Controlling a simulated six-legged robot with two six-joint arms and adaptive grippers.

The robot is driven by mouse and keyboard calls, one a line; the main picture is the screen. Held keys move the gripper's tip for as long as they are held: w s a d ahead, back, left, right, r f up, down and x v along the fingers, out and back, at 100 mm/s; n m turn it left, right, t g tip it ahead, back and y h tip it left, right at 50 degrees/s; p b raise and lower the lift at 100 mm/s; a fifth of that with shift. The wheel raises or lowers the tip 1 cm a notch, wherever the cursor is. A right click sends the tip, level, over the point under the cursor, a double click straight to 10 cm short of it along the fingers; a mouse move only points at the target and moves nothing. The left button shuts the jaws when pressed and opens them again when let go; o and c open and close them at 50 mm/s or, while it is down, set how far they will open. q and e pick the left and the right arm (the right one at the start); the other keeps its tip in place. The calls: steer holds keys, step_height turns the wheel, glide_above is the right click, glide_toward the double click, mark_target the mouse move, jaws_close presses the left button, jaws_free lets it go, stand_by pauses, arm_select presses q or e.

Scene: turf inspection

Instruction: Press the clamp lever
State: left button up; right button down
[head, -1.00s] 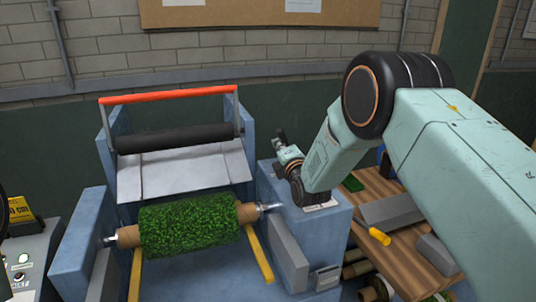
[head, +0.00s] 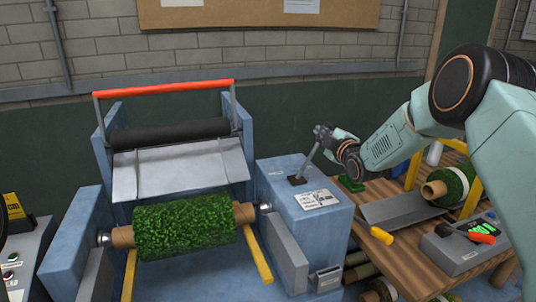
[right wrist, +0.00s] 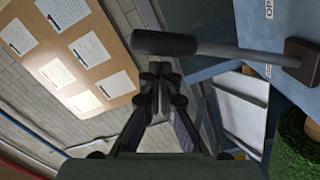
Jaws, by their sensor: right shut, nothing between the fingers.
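The clamp lever (head: 309,160) is a grey rod rising from a dark pivot on the blue pedestal (head: 325,222), tilted up and to the right. In the right wrist view the lever (right wrist: 235,52) has a dark, thick grip that crosses just beyond my fingertips. My right gripper (head: 331,139) is at the lever's upper end, on its right side. It also shows in the right wrist view (right wrist: 158,74), its fingers shut together with nothing between them. I cannot tell whether it touches the grip. My left gripper is out of view.
A green turf roll (head: 185,226) lies in the blue machine left of the pedestal, below a red-topped bar (head: 165,91). On the right, a wooden table (head: 400,258) holds another turf roll (head: 450,187), a grey tray and a device (head: 465,246).

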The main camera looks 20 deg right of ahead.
steer(key=shift+d+f, duration=0.1)
steer(key=shift+d, duration=0.25)
steer(key=shift+s+d, duration=0.1)
steer(key=shift+d, duration=0.05)
stand_by(0.4)
